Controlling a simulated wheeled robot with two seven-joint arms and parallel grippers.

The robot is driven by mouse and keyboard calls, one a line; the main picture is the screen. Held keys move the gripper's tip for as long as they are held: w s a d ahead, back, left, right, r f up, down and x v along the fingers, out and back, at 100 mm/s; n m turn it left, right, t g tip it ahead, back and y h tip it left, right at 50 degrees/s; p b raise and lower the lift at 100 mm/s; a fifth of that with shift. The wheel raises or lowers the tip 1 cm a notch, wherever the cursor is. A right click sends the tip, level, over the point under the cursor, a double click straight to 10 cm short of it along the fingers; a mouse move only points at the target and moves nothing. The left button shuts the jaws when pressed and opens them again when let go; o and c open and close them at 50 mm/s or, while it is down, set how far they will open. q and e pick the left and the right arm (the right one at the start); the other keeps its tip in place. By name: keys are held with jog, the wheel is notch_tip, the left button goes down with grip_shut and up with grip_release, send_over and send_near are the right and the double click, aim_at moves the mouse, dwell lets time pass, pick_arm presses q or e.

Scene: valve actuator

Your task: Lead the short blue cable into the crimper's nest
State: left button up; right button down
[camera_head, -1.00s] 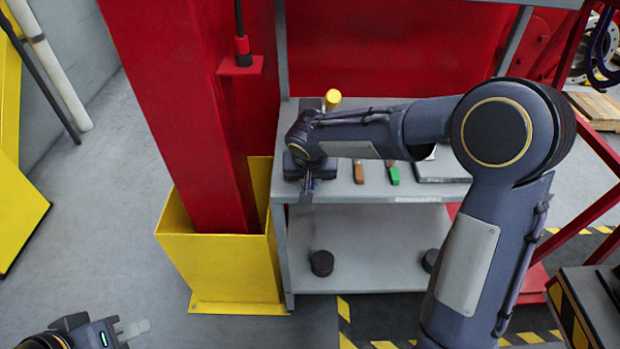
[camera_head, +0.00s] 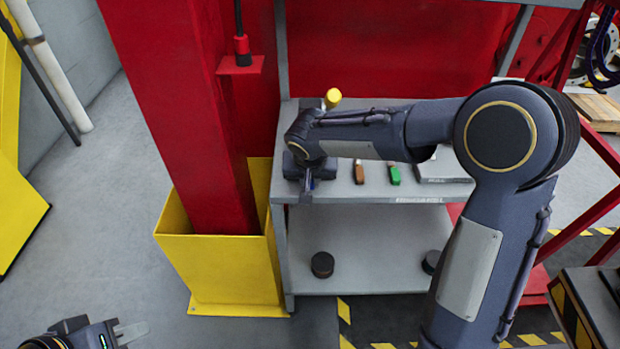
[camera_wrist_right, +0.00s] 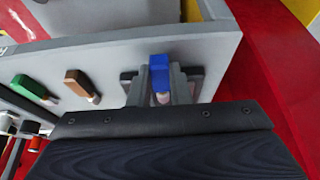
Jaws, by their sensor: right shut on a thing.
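The short blue cable (camera_wrist_right: 159,70) is between the two fingers of my right gripper (camera_wrist_right: 161,88) in the right wrist view. Its pale bare end points toward the wrist. My right gripper (camera_head: 307,186) also shows in the head view, at the front left edge of the shelf top. The crimper has a yellow-tipped lever (camera_head: 333,97) and a dark base (camera_wrist_right: 194,73) just beyond the cable; my arm covers much of it. Its nest cannot be made out, nor whether the cable touches it. My left gripper (camera_head: 131,331) is at the bottom left, away from the shelf; its finger gap cannot be judged.
A brown cable (camera_head: 359,172) and a green cable (camera_head: 393,174) lie on the grey shelf top (camera_head: 430,191), right of the crimper. A grey flat box (camera_head: 445,166) lies further right. A red post (camera_head: 190,110) in a yellow guard (camera_head: 215,262) stands close on the left.

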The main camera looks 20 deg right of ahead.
jog(key=shift+w+d+p, duration=0.15)
jog(key=shift+w+d, duration=0.05)
jog(key=shift+w, duration=0.45)
jog(key=shift+w+d+p, duration=0.15)
jog(key=shift+w+d, duration=0.05)
jog(key=shift+w, duration=0.5)
jog(key=shift+w+d+p, duration=0.15)
jog(key=shift+w+d, duration=0.05)
jog(key=shift+w, duration=0.45)
jog(key=c, duration=1.3)
grip_release()
jog(key=shift+o, duration=0.2)
jog(key=v, duration=0.8)
